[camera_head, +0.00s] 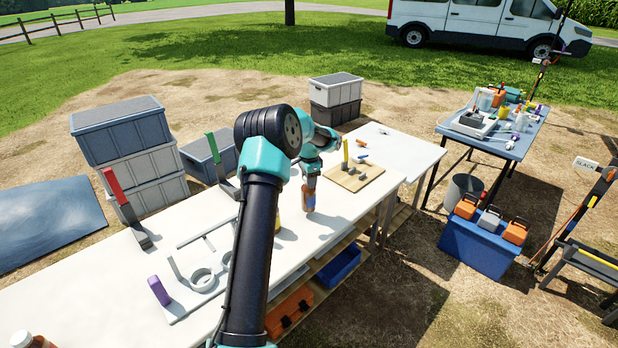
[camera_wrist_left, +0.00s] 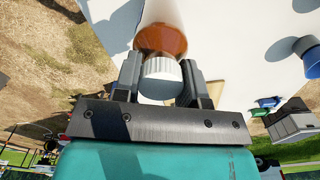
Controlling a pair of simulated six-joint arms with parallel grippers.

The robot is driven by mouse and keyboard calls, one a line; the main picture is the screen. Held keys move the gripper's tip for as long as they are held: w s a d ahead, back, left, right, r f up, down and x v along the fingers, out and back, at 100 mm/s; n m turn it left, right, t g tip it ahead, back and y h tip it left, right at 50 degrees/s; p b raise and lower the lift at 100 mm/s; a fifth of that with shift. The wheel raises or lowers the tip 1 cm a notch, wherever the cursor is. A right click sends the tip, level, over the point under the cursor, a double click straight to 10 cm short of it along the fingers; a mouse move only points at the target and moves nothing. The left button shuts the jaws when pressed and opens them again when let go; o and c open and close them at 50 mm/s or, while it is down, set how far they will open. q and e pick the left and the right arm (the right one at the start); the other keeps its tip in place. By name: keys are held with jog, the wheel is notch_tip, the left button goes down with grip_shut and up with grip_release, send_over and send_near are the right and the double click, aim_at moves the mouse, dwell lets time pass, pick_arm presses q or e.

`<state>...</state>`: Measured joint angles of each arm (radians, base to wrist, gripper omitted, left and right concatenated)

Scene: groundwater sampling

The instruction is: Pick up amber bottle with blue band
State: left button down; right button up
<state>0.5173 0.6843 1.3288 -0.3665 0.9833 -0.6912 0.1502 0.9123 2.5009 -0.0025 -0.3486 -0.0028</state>
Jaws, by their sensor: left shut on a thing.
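My left gripper (camera_head: 310,178) points down over the white table and is shut on an amber bottle (camera_head: 309,201). In the left wrist view the gripper (camera_wrist_left: 160,72) has one finger on each side of the bottle's ribbed white cap. The bottle's amber shoulder (camera_wrist_left: 160,40) and a pale label show beyond the cap. Another brown bottle with a pale cap (camera_head: 22,340) is cut off at the lower left corner. My right gripper is not in view.
A wooden board (camera_head: 354,175) with small upright pieces stands to the right of the bottle. A grey holder with rings (camera_head: 203,280) and a purple piece (camera_head: 158,291) lies left of my arm. A yellow thing is mostly hidden behind my arm. Table between bottle and board is clear.

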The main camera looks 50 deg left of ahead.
pick_arm(q)
jog(key=s+d+r, duration=0.1)
jog(key=s+d, duration=0.7)
jog(key=d, duration=0.1)
jog(key=shift+r, duration=0.15)
jog(key=shift+s+d, duration=0.1)
jog(key=shift+d, duration=0.05)
dwell(0.4)
